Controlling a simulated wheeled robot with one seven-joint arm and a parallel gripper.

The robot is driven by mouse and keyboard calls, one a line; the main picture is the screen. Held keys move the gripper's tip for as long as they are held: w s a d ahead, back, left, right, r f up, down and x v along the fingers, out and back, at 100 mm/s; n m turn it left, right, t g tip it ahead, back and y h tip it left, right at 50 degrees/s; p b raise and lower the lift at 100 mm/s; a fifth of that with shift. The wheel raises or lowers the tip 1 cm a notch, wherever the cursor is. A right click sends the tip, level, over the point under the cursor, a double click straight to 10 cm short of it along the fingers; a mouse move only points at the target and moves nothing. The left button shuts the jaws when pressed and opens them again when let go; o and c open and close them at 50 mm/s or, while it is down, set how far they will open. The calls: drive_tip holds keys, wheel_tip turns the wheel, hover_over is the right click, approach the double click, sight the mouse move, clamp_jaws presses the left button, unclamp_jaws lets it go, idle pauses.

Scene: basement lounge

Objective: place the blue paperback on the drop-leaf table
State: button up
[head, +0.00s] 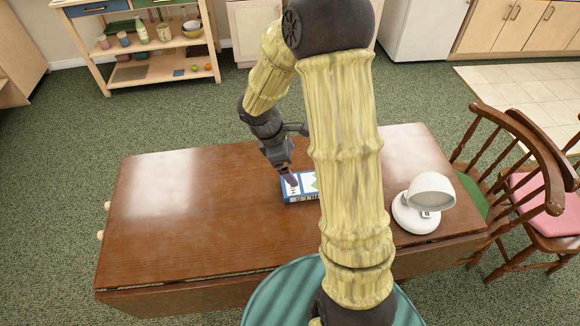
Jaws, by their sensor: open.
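The blue paperback (300,198) lies flat on the brown drop-leaf table (200,215), near the middle of its top. Its cover shows white and blue with some green, and my arm hides its right part. My gripper (288,180) is open, pointing down at the left part of the book. Its fingertips are at or just above the cover; I cannot tell whether they touch it.
A white lamp (418,215) stands on the table's right part. Wooden chairs (520,160) with cushions are at the right. A shelf cart (150,60) with bottles and bowls stands at the back left. The table's left half is clear.

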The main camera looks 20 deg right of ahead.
drive_tip(key=s+a+r+m+t+y, duration=0.3)
drive_tip(key=s+r+m, duration=0.4)
drive_tip(key=s+m, duration=0.3)
drive_tip(key=shift+s+a+m+t+y, duration=0.3)
drive_tip(key=shift+s+a+m+y, duration=0.15)
drive_tip(key=shift+m, duration=1.85)
drive_tip(key=shift+w, duration=0.1)
